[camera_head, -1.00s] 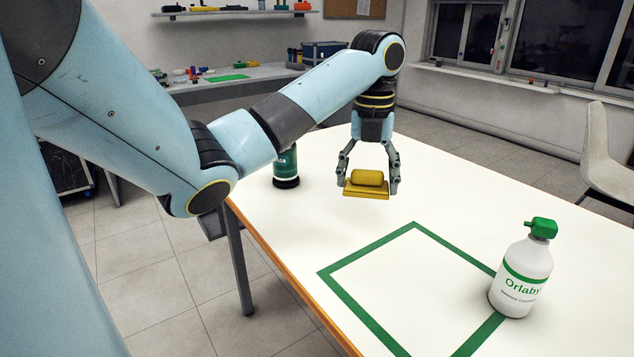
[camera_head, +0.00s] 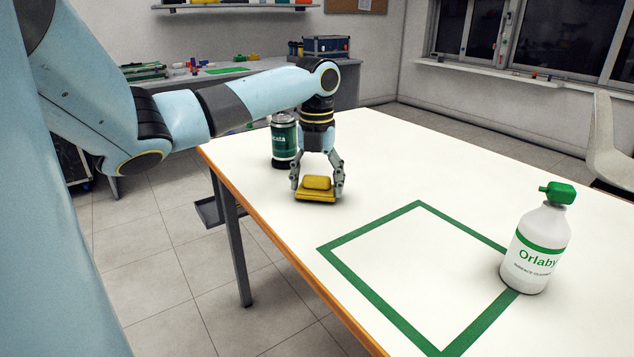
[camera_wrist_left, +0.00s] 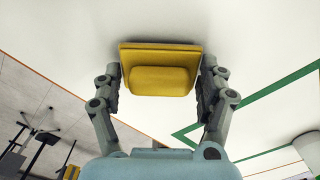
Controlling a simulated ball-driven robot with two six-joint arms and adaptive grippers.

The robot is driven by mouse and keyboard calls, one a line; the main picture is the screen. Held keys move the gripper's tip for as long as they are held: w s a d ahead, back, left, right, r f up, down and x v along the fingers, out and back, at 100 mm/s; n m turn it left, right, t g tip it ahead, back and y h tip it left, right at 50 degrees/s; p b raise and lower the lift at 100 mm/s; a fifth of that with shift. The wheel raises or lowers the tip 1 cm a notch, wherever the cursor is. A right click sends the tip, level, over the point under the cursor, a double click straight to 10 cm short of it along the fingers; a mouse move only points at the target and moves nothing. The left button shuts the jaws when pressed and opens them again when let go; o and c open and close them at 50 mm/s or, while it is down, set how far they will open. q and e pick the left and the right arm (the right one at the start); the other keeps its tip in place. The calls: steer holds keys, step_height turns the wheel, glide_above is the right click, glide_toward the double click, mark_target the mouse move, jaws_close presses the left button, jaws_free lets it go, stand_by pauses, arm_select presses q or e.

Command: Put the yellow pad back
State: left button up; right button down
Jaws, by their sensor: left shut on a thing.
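The yellow pad (camera_head: 317,193) has a flat base and a rounded raised grip on top. My left gripper (camera_head: 317,186) is shut on it, with one finger on each side. The pad is at or just above the white tabletop, left of the green square outline; I cannot tell whether it touches. In the left wrist view the pad (camera_wrist_left: 160,70) sits between the two fingers of my left gripper (camera_wrist_left: 160,82). My right gripper is not in view.
A dark green can (camera_head: 284,140) stands on the table (camera_head: 400,160) just behind the gripper. A white spray bottle (camera_head: 535,245) with a green top stands at the right corner of the green square outline (camera_head: 358,235). The square's inside is clear. The table's left edge runs near the pad.

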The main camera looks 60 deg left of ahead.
mark_target(317, 176)
arm_select(q)
steer(key=shift+f, duration=0.4)
steer(key=shift+r, duration=0.1)
steer(key=o, duration=1.1)
step_height(317, 176, up, 12)
steer(key=shift+p, duration=1.2)
